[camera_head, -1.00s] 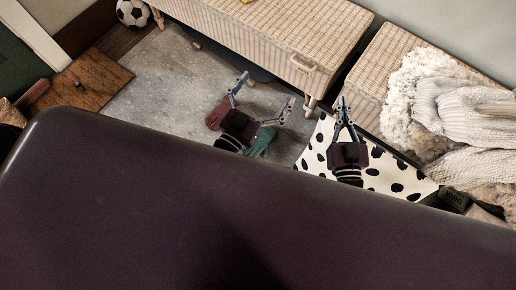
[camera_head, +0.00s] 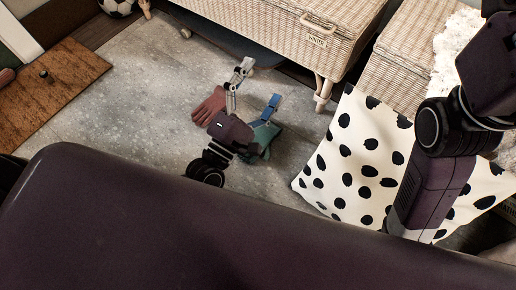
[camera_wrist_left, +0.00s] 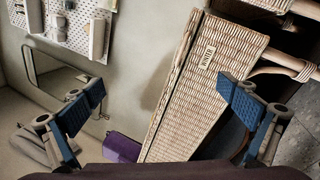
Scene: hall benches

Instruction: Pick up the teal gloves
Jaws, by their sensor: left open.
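The teal gloves (camera_head: 266,140) lie on the grey floor in the head view, partly hidden by my left gripper. My left gripper (camera_head: 260,82) is open above the floor, with its body over the gloves' left part. Its fingers point up the picture, past the gloves toward the wicker bench. I cannot tell its height above them. In the left wrist view the open fingers (camera_wrist_left: 158,108) have nothing held between them, and no gloves show there. My right arm (camera_head: 437,170) is at the right of the head view. Its gripper is out of view.
A reddish glove (camera_head: 209,106) lies left of my left gripper. A wicker bench (camera_head: 275,32) labelled "WINTER" stands behind. A spotted cushion (camera_head: 345,150) lies right of the gloves. A brown mat (camera_head: 60,88) and a ball (camera_head: 118,6) are at left. Grey floor (camera_head: 135,85) is clear between.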

